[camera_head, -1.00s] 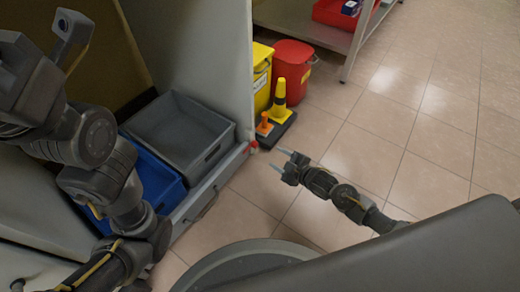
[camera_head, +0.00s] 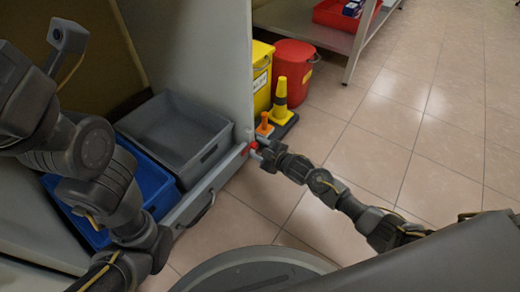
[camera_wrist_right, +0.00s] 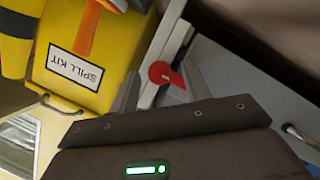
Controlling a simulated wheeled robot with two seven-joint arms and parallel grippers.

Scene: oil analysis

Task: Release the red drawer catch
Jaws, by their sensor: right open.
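The red drawer catch (camera_head: 252,146) is a small red knob at the right end of the grey drawer front (camera_head: 213,184), beside the cabinet's side panel. It also shows as a red disc with a short lever in the right wrist view (camera_wrist_right: 162,73). My right gripper (camera_head: 257,149) is open at the catch, with its fingertips on either side of it. In the right wrist view the catch lies between the pale fingers (camera_wrist_right: 154,92); whether they touch it I cannot tell. My left arm is folded at the left, and its gripper is not clearly in view.
A grey bin (camera_head: 213,158) and a blue bin (camera_head: 152,187) sit behind the drawer front, which has a dark handle (camera_head: 197,209). Near the catch stand a yellow spill-kit bin (camera_head: 261,80), a red bin (camera_head: 296,70) and cones (camera_head: 280,98). Tiled floor at right is clear.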

